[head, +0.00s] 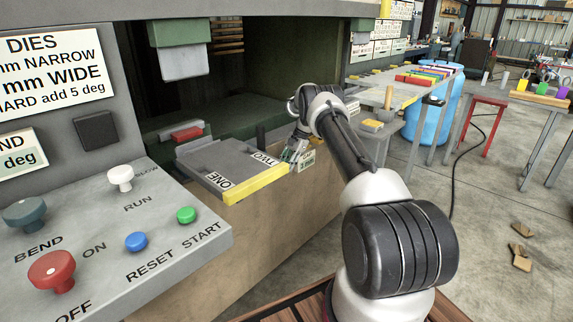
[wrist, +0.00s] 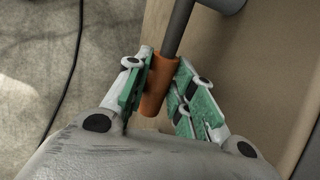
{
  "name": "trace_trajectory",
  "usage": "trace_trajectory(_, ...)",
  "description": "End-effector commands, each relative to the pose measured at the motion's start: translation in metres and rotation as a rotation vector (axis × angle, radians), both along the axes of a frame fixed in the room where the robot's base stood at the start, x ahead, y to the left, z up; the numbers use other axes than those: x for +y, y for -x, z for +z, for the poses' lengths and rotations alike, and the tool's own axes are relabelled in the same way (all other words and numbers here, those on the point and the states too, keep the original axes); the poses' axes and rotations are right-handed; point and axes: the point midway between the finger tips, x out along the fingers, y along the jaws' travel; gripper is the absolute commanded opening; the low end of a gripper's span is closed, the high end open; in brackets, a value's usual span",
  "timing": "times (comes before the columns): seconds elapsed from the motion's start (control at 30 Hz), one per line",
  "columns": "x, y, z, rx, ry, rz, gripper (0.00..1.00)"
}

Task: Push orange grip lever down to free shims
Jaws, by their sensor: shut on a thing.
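The orange grip (wrist: 158,84) sits at the end of a grey lever rod (wrist: 178,28) in the wrist view. The rod runs up to a grey round part at the top right. My gripper (wrist: 162,82) is shut on the orange grip, with a green-padded finger on each side. In the head view my gripper (head: 297,152) is at the right end of the machine's front, beside the yellow-edged plate. The lever is not clear there, hidden by my gripper and arm. I cannot make out any shims for certain.
A grey plate (head: 222,165) marked ONE and TWO, with a yellow front edge, lies left of my gripper. A control panel (head: 100,255) with knobs and buttons is at the left. A table (head: 395,92) with coloured pieces stands behind. The floor at the right is mostly open.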

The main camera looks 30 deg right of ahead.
Motion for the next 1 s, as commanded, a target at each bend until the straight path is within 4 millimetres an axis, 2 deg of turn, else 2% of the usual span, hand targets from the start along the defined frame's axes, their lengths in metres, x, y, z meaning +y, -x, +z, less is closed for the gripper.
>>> trace_trajectory(0.13,0.000,0.000,0.000,0.000,0.002,0.001,0.00)
trace_trajectory(0.17,0.000,0.000,0.000,0.000,0.002,0.001,0.28)
trace_trajectory(0.27,0.000,0.000,0.000,0.000,0.002,0.001,0.46)
trace_trajectory(0.57,0.000,0.000,0.001,-0.001,0.002,0.001,0.46)
trace_trajectory(0.67,-0.003,0.000,0.007,-0.001,0.003,0.000,0.46)
trace_trajectory(0.77,-0.010,0.000,0.020,-0.004,0.003,-0.002,0.46)
trace_trajectory(1.0,-0.034,0.003,0.069,-0.004,0.004,-0.001,0.46)
